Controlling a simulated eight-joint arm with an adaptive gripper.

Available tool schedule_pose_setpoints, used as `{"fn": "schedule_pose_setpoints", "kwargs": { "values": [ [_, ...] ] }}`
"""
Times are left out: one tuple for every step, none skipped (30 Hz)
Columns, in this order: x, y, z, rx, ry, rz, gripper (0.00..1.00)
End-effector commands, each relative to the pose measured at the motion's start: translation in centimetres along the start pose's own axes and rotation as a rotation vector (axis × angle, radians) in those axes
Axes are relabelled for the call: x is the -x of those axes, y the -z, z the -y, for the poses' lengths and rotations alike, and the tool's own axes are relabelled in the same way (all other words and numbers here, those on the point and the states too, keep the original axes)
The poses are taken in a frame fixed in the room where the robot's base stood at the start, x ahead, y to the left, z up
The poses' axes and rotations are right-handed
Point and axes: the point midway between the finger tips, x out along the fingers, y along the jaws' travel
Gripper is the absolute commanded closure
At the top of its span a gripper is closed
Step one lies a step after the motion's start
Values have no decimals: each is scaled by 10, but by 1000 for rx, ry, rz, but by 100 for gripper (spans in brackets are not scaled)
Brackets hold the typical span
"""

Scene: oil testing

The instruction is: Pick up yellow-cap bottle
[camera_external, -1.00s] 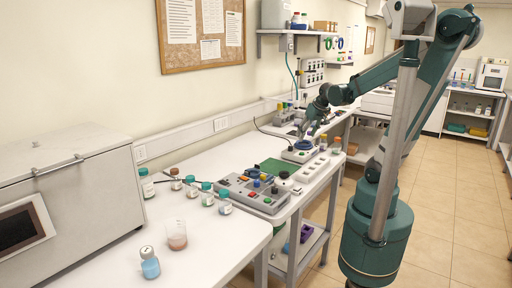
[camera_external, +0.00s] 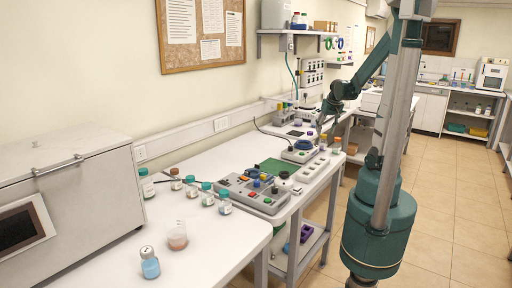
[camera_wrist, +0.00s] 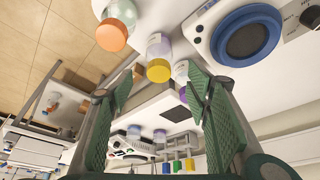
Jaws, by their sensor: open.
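The yellow-cap bottle (camera_wrist: 158,68) is a clear jar with a yellow lid, near the upper middle of the wrist view. In the external view it is a small bottle (camera_external: 323,141) at the bench's right edge, just below my gripper (camera_external: 319,126). In the wrist view my gripper (camera_wrist: 160,85) is open, with one green-padded finger on each side and the yellow cap between and just beyond the tips. Nothing is held. Contact between the fingers and the bottle cannot be made out.
An orange-cap bottle (camera_wrist: 112,36) stands close beside the yellow one. Another small bottle (camera_wrist: 181,69) is partly hidden by the right finger. A device with a blue ring (camera_wrist: 247,36) stands nearby.

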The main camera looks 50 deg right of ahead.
Motion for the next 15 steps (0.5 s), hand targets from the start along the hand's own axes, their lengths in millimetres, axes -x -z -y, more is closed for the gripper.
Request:
{"fn": "schedule_pose_setpoints", "kwargs": {
  "values": [
    [0, 0, 0, 0, 0, 0, 51],
    [0, 0, 0, 0, 0, 0, 51],
    [0, 0, 0, 0, 0, 0, 51],
    [0, 0, 0, 1, 0, 0, 51],
    [0, 0, 0, 1, 0, 0, 51],
    [0, 0, 0, 1, 0, 0, 51],
    [0, 0, 0, 1, 0, 0, 51],
    [-1, 0, 0, 1, 0, 0, 51],
    [-2, 0, 0, 1, 0, 0, 51],
    [-2, 0, 0, 1, 0, 0, 51],
    [-4, 0, 0, 1, 0, 0, 51],
    [-5, 0, 0, 1, 0, 0, 51],
    [-7, 0, 0, 1, 0, 0, 51],
    [-9, 0, 0, 1, 0, 0, 51],
    [-11, 0, 0, 1, 0, 0, 51]
  ]
}}
